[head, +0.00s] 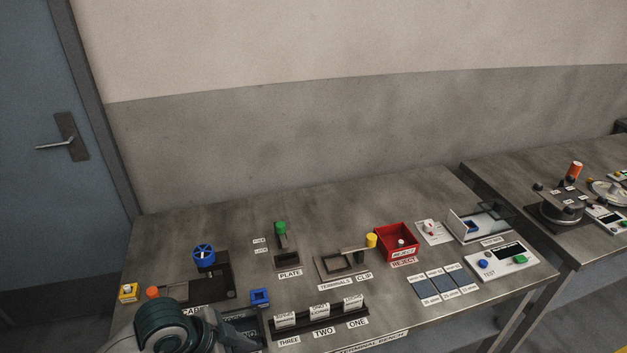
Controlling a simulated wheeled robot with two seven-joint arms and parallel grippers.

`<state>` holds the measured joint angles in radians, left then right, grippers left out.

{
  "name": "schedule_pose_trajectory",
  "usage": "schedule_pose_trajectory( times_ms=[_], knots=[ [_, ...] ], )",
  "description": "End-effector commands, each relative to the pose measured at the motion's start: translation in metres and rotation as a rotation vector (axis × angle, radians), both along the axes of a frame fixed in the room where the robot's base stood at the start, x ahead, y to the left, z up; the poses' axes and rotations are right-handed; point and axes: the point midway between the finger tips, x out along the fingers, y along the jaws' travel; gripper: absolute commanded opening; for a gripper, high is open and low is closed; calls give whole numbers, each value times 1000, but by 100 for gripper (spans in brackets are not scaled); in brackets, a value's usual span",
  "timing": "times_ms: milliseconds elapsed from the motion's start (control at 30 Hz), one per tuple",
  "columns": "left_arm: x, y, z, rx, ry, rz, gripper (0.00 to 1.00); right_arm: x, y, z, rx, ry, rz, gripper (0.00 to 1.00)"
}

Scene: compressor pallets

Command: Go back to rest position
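Neither gripper can be made out in the head view. A dark teal rounded body with a grey ring (178,330) fills the lower left at the bench's front edge. I cannot tell whether it is part of my arm, and it hides part of the bench behind it. The terminal bench (370,215) stands in front of me with its stations.
The bench carries a blue handwheel (204,254), a green-knobbed plate station (280,228), a yellow-knobbed terminals clip (371,240), a red reject bin (397,238), a card rack (320,318) and a test panel (503,260). A second bench (500,172) stands right. A door (40,120) is left.

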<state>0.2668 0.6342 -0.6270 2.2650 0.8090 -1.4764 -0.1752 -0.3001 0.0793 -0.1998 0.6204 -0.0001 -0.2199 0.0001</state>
Motion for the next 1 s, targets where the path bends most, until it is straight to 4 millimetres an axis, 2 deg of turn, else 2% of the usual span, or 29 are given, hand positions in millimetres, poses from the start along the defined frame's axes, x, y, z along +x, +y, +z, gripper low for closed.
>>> schedule_pose_trajectory(
  times_ms=[33, 133, 333, 600, 1000],
  knots=[
    [-10, -7, -8, -19, 7, 35, 43, 0, 0, 0, 0, 0, 0, 35],
    [-22, -12, -18, -41, 5, 120, 43, 0, 0, 0, 0, 0, 0, 35],
    [-50, -5, -40, -57, 24, 325, 43, 0, 0, 0, 0, 1, 0, 35],
    [-103, 33, -70, -8, 81, 634, 43, 0, -1, 0, 0, 1, 0, 35],
    [-167, 81, -91, 99, 147, 895, 43, 0, -1, 0, -1, 1, 1, 35]
  ],
)
